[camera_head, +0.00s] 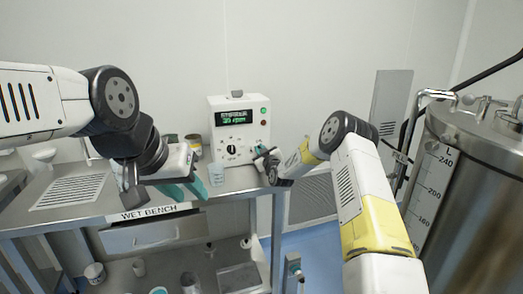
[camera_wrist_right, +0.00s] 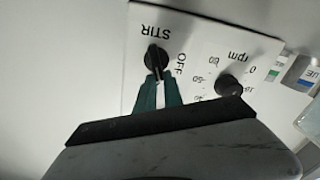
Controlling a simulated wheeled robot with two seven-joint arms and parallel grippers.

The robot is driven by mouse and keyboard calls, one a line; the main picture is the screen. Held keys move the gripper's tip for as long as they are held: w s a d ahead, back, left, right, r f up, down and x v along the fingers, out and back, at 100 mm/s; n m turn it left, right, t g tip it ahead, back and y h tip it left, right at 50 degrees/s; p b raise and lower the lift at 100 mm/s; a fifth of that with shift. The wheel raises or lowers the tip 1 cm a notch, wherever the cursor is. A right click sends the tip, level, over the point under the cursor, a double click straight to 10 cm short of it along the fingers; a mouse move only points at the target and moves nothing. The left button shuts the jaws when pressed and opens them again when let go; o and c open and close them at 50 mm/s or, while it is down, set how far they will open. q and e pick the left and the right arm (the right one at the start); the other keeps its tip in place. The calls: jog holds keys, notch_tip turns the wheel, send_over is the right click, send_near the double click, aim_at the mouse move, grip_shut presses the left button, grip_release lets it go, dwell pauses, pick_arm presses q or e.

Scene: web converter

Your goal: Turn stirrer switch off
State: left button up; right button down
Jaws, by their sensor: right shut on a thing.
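The stirrer switch (camera_wrist_right: 156,58) is a small dark knob on the white panel, beside the labels STIR and OFF, which appear upside down in the right wrist view. My right gripper (camera_wrist_right: 158,84) is shut on this switch with its teal fingertips. In the head view the right gripper (camera_head: 262,152) reaches the right front of the white control box (camera_head: 256,131), and the switch is hidden there. I cannot read which way the switch points. My left gripper (camera_head: 192,190) hangs over the bench front, with its teal fingers apart and empty.
A second dark knob (camera_wrist_right: 229,85) with an rpm scale sits close beside the switch. A large steel tank (camera_head: 480,190) stands at the right.

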jog(key=n, duration=0.4)
jog(key=shift+s+a+f, duration=0.1)
jog(key=shift+a+f, duration=0.15)
jog(key=shift+a, duration=0.15)
jog(key=n, duration=0.3)
jog(key=shift+s+a+f, duration=0.1)
jog(key=shift+a+f, duration=0.1)
jog(key=shift+f, duration=0.15)
jog(key=n, duration=0.4)
jog(key=shift+a+f, duration=0.1)
jog(key=shift+f, duration=0.3)
jog(key=shift+f+n, duration=0.15)
jog(key=shift+n, duration=0.85)
jog(key=shift+f, duration=0.1)
jog(key=c, duration=1.5)
grip_release()
jog(key=shift+o, duration=0.2)
jog(key=shift+v, duration=3.95)
